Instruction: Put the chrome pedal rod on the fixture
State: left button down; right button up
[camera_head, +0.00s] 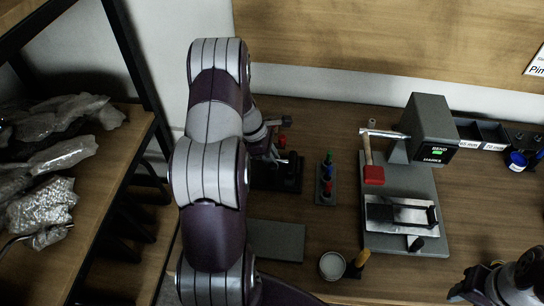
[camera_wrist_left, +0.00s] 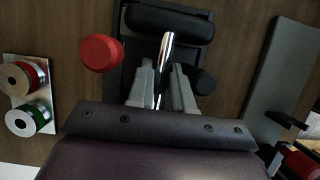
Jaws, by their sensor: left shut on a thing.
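The chrome pedal rod (camera_wrist_left: 167,52) is a shiny silver cylinder in the left wrist view, standing out between the two grey fingers of my left gripper (camera_wrist_left: 162,88). The gripper is shut on it. In the head view my left gripper (camera_head: 272,152) is over a dark fixture (camera_head: 285,180) at the back left of the bench; the arm and wrist hide much of it and the rod. In the wrist view the rod's far end overlaps the fixture's black padded bar (camera_wrist_left: 170,20); I cannot tell whether they touch. My right gripper (camera_head: 480,288) is partly cut off at lower right.
A red knob (camera_wrist_left: 100,52) is left of the rod. A small stand of coloured tools (camera_head: 326,180) is right of the fixture. Farther right are a bending machine (camera_head: 430,130) and a red-headed mallet (camera_head: 373,174). A grey plate (camera_head: 277,240) and round tin (camera_head: 332,266) lie in front.

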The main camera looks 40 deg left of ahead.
pick_arm(q)
jog(key=shift+w+a, duration=0.1)
jog(key=shift+w, duration=0.05)
jog(key=c, duration=1.3)
grip_release()
jog(key=shift+f, duration=0.1)
